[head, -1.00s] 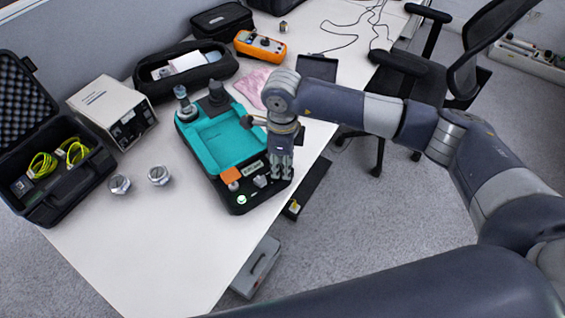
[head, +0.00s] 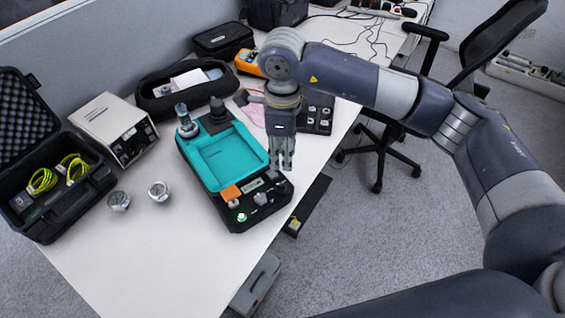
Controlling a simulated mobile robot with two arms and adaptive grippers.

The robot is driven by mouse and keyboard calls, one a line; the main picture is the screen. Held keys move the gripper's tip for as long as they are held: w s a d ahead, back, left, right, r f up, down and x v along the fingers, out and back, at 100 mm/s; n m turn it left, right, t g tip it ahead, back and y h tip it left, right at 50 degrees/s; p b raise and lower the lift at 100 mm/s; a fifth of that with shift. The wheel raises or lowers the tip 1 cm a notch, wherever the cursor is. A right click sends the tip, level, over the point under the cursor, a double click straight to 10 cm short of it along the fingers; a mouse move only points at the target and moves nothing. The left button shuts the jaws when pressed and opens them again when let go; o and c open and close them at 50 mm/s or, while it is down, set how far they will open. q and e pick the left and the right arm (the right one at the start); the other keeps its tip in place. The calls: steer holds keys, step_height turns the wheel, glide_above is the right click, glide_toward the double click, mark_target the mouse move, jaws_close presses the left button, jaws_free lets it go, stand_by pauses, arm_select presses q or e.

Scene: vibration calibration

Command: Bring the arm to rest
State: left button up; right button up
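My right arm (head: 390,90) comes in from the right, and its gripper (head: 281,167) points down by the right edge of the teal and black calibration device (head: 203,181). The fingers look close together, but I cannot tell whether they are fully shut. I see nothing held between them. Two metal sensors, one on the left (head: 119,201) and one on the right (head: 159,191), stand left of the device. My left gripper is out of view.
An open black case (head: 62,185) with yellow cables and a white box (head: 113,128) stand at the left. A black pouch (head: 156,108) and an orange meter (head: 248,63) lie at the back. An office chair (head: 400,120) is at the right. The front of the table is clear.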

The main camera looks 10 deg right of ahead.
steer(key=shift+r, duration=0.3)
